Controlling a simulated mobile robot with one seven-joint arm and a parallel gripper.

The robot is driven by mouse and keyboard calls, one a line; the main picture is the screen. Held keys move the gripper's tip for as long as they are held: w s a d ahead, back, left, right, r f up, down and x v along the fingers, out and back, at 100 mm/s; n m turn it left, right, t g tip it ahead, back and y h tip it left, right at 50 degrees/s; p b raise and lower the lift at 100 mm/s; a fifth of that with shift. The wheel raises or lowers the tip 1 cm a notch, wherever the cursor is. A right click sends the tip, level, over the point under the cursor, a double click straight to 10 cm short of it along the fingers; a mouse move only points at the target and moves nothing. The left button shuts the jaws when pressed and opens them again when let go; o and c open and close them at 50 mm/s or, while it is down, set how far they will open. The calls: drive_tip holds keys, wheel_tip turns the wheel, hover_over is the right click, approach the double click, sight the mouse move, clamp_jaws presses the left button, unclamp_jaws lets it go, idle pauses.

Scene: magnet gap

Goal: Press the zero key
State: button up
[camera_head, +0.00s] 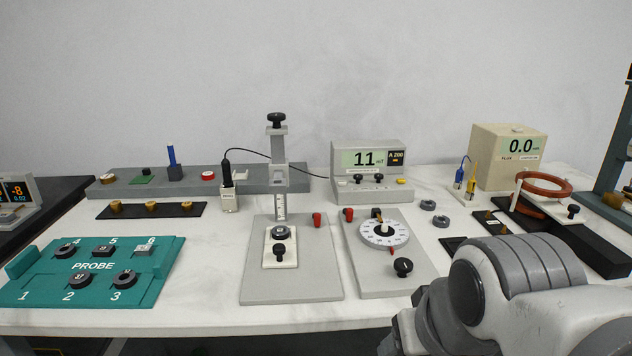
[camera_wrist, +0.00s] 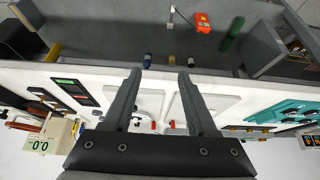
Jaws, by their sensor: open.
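A beige meter (camera_head: 366,159) with a green display reading 11 stands at the back middle of the table in the head view. Its sloped front carries two black knobs (camera_head: 368,179) and a small yellow key (camera_head: 403,181) at the right end. No label reading zero is legible on any key. In the wrist view my gripper (camera_wrist: 160,78) is open, with its two dark fingers apart and nothing between them. It hangs over the table, away from the meter, which I cannot make out there. In the head view only my arm shows, at the lower right.
A stand with a tall post (camera_head: 279,180) and a dial plate (camera_head: 384,232) occupy the middle. A green PROBE tray (camera_head: 147,287) lies left. A flux box (camera_head: 507,157) reading 0.0 and a red coil (camera_head: 544,184) stand right; the box also shows in the wrist view (camera_wrist: 46,135).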

clamp_jaws()
idle(1.5)
